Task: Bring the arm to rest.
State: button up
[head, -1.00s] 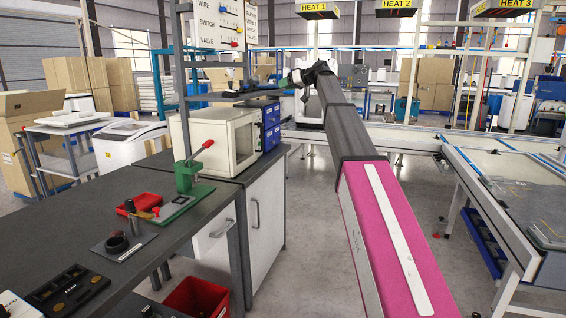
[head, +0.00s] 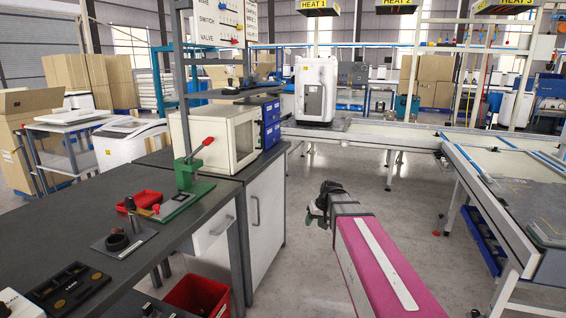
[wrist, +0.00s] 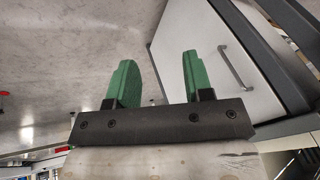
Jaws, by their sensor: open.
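My gripper shows in the wrist view (wrist: 155,80) with its two green fingers apart and nothing between them. Behind the fingers are the grey floor and a white cabinet door (wrist: 205,60) with a metal handle. In the head view my gripper (head: 312,212) is small and partly hidden by the wrist, low over the floor to the right of the workbench.
The dark workbench (head: 85,232) on the left carries a green hand press (head: 188,172) and a red tray (head: 140,201). A red bin (head: 197,296) stands on the floor below. White-framed conveyor tables (head: 500,172) stand at the right. Open floor lies between.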

jog(key=s+d+f+m+g+h, duration=0.1)
jog(key=s+d+f, duration=0.2)
jog(key=s, duration=0.6)
jog(key=s+d+f+m+g+h, duration=0.1)
jog(key=s+d+f+h, duration=0.1)
jog(key=s+f, duration=0.6)
jog(key=shift+s+d+f+g+h, duration=0.3)
jog(key=shift+s+d, duration=0.15)
jog(key=shift+s, duration=0.8)
